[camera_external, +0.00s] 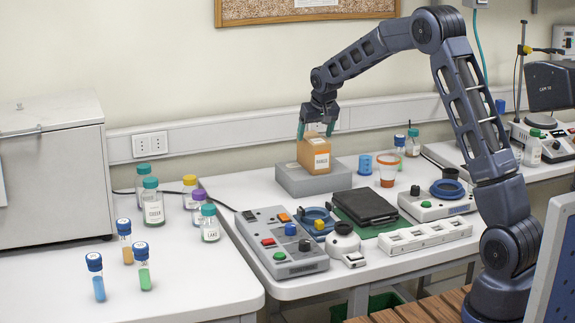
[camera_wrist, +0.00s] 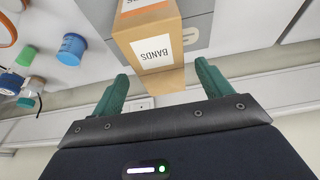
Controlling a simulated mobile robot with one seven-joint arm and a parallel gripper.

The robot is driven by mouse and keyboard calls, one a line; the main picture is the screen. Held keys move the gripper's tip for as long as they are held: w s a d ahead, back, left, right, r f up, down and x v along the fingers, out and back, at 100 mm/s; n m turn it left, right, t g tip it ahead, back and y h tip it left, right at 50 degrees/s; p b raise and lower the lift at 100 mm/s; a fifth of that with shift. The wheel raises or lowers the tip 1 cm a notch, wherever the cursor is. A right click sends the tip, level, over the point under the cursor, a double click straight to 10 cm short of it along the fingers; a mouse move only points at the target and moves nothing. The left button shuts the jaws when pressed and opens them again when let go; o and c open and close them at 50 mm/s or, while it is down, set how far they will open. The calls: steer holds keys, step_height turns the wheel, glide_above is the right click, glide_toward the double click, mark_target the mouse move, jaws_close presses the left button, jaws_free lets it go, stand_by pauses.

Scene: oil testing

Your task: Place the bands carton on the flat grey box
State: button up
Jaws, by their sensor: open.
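The bands carton (camera_external: 314,154), an orange-brown box with a white label, stands upright on the flat grey box (camera_external: 312,182). In the wrist view the carton (camera_wrist: 155,48) shows its "BANDS" label, with part of the grey box (camera_wrist: 198,33) behind it. My gripper (camera_external: 316,129) is open at the top of the carton. In the wrist view my gripper's green fingers (camera_wrist: 162,74) are spread wide, one toward each side of the carton's near end. Gaps show between the fingers and the carton, and nothing is held.
A blue cup (camera_external: 365,164) and an orange-banded beaker (camera_external: 388,168) stand right of the grey box. A control panel (camera_external: 282,243), a black folder (camera_external: 366,207) and several instruments lie in front. The wall trunking (camera_external: 222,136) runs close behind. Several bottles stand on the left bench.

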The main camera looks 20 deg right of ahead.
steer(key=v, duration=0.7)
steer(key=s+d+r, duration=0.4)
steer(key=s, duration=0.5)
steer(key=s+d+r, duration=0.3)
steer(key=s+r, duration=0.1)
steer(key=s, duration=0.5)
steer(key=s+d+r, duration=0.4)
steer(key=s, duration=0.5)
steer(key=s+d+f, duration=0.2)
steer(key=s, duration=1.1)
steer(key=s+d+f, duration=0.2)
steer(key=s, duration=1.2)
steer(key=shift+d+f, duration=0.25)
steer(key=shift+f, duration=0.05)
